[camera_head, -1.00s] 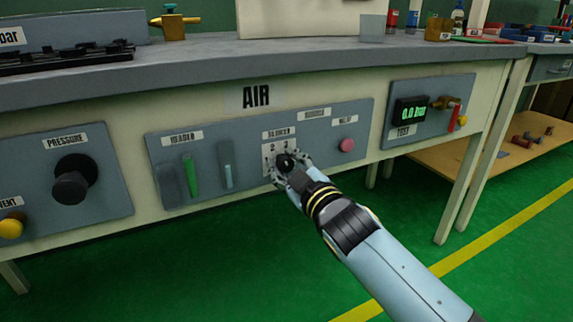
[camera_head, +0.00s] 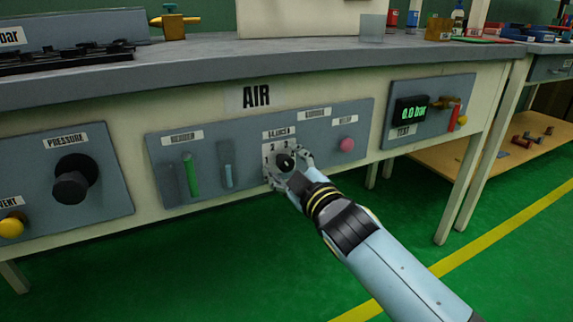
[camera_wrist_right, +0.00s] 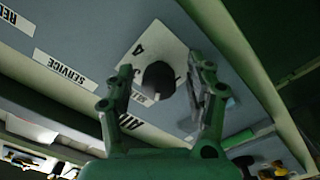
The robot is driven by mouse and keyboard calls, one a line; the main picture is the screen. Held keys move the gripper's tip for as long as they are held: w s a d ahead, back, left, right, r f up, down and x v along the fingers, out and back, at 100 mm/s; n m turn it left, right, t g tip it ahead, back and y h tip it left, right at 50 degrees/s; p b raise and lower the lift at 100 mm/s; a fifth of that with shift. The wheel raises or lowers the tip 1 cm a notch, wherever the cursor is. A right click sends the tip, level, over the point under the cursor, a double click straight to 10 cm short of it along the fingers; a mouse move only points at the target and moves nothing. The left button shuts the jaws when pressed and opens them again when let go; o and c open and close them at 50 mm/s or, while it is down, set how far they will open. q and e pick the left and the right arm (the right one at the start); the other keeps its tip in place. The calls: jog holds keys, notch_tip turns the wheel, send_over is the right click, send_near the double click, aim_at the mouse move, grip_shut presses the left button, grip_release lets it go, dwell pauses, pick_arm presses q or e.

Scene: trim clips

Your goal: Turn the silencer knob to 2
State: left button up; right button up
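The silencer knob (camera_head: 285,161) is a round black knob on a white numbered plate (camera_head: 268,151) in the grey AIR panel. The digits 2 and 3 show above it in the head view; the knob's pointer direction cannot be read. My right gripper (camera_head: 288,168) is at the knob, with one finger on its lower left and one on its upper right. In the right wrist view the knob (camera_wrist_right: 158,80) sits between the spread fingers of the gripper (camera_wrist_right: 163,88), with gaps on both sides. The gripper is open. My left gripper is out of view.
On the same panel are a pink button (camera_head: 347,144) to the right and green and blue strips (camera_head: 188,175) to the left. A black pressure knob (camera_head: 72,181) is on the left panel. The 0.0 bar display (camera_head: 411,112) is at right. Free floor lies below the bench.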

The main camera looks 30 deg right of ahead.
jog(key=s, duration=1.2)
dwell(0.5)
